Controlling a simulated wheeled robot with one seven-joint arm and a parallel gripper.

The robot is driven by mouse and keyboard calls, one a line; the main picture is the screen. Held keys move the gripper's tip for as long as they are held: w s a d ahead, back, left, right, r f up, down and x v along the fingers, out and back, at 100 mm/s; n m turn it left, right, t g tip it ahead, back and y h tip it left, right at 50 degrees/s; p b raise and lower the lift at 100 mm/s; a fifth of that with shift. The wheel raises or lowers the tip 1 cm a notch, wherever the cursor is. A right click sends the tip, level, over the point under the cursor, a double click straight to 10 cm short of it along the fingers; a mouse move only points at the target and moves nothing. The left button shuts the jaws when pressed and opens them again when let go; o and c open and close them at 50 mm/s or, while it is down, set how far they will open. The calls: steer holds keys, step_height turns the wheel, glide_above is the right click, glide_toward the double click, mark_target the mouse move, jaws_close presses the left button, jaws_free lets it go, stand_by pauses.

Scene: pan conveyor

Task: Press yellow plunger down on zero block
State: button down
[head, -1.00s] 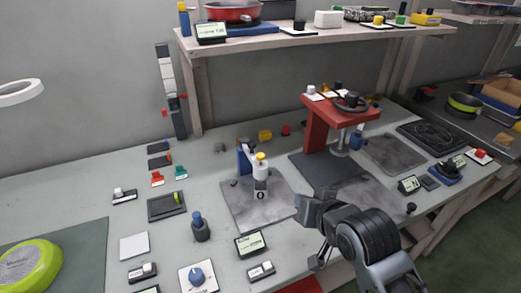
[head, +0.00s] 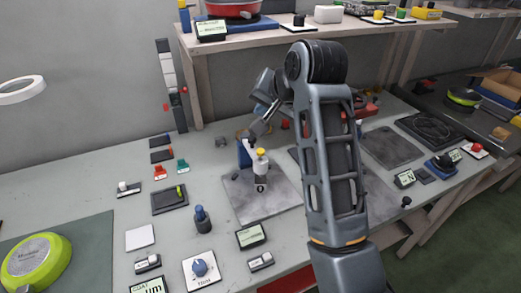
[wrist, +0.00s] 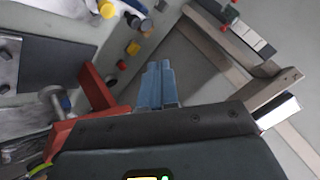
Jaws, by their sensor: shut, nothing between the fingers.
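The yellow plunger (head: 261,153) stands up on a white holder in the head view, in front of a blue upright (head: 243,153). The zero block (head: 261,188), a pale block marked 0, is below it on a grey plate (head: 238,207). My gripper (head: 250,135) is above and behind the plunger, pointing down and left, apart from it. In the wrist view, my gripper's fingers (wrist: 160,66) are together and empty. A yellow cap (wrist: 106,9), which looks like the plunger, shows at the top edge there. The zero block is not clear in that view.
My arm hides much of the red press (wrist: 98,92), which is close to the fingers in the wrist view. A yellow block (wrist: 133,48) and a red block (wrist: 122,65) lie nearby. A wooden shelf (head: 240,43) runs above the bench.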

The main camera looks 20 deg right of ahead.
steer(key=shift+f, duration=0.15)
steer(key=b, duration=0.6)
glide_above(263, 153)
step_height(263, 153, down, 6)
steer(key=shift+f, duration=0.1)
steer(key=shift+f+b, duration=0.45)
steer(key=shift+f, duration=0.75)
stand_by(0.8)
steer(key=shift+f, duration=0.4)
